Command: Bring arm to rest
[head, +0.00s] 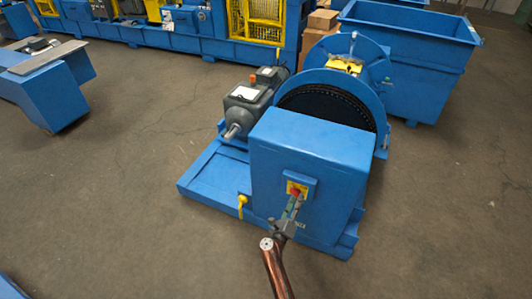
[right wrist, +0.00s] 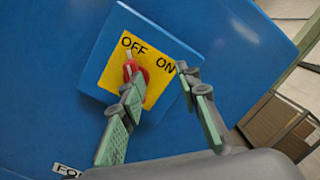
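My right gripper (head: 292,207) is in front of the blue cabinet (head: 335,165) of the chain drive, at its switch. In the right wrist view the two green-padded fingers of the gripper (right wrist: 157,76) are apart. The red knob (right wrist: 138,72) is by the left fingertip, which overlaps its lower edge; I cannot tell whether they touch. The knob sits on a yellow plate (right wrist: 150,95) marked OFF and ON, and its pale mark appears to point towards OFF. The right fingertip is beside the word ON. My left gripper is in neither view.
A grey motor (head: 247,105) stands on the blue base (head: 215,182) left of the cabinet. A large blue wheel guard (head: 310,78) rises behind it. A blue bin (head: 425,75) is at the back right, with a cardboard box (right wrist: 270,120) lower right in the wrist view.

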